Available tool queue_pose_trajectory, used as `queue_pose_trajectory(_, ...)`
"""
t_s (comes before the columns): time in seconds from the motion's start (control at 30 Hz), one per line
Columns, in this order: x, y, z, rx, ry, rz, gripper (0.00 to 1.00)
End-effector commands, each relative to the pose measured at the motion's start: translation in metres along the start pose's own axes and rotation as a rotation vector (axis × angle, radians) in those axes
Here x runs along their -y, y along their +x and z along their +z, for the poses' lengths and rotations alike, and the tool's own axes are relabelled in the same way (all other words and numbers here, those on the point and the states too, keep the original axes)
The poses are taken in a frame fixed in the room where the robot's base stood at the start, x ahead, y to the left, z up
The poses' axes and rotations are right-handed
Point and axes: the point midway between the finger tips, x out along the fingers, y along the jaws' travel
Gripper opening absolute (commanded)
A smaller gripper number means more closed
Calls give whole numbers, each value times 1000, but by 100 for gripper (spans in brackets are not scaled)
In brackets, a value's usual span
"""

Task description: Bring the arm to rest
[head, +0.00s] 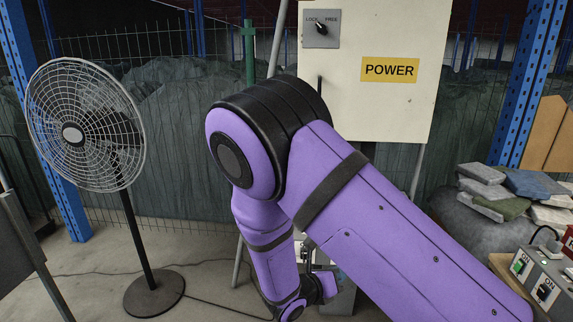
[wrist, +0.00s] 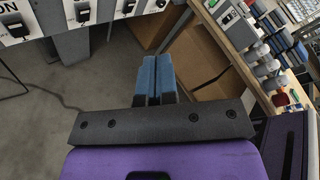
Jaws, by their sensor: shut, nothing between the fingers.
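My purple arm crosses the middle of the head view, with its elbow raised and its forearm hanging down. My gripper is hidden at the lower edge of the head view, behind my own arm. In the wrist view my gripper (wrist: 158,80) shows two blue fingers side by side, pressed together with nothing between them. The fingers are over the floor, apart from the panel and the bench around them.
A fan (head: 72,134) stands at the left. A POWER panel (head: 345,70) with a LOCK/FREE knob is behind my arm. A switch box (head: 540,272) is at the lower right. In the wrist view, a switch panel (wrist: 50,15) and a wooden bench (wrist: 240,65) flank grey floor (wrist: 100,70).

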Motion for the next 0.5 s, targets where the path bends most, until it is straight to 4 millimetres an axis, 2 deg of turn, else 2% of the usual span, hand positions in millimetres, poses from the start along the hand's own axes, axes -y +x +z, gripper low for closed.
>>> queue_pose_trajectory(0.03,16,4,11,-53,77,-22,0)
queue_pose_trajectory(0.2,63,12,34,-216,321,-99,0)
queue_pose_trajectory(0.5,148,18,64,-478,754,-247,0)
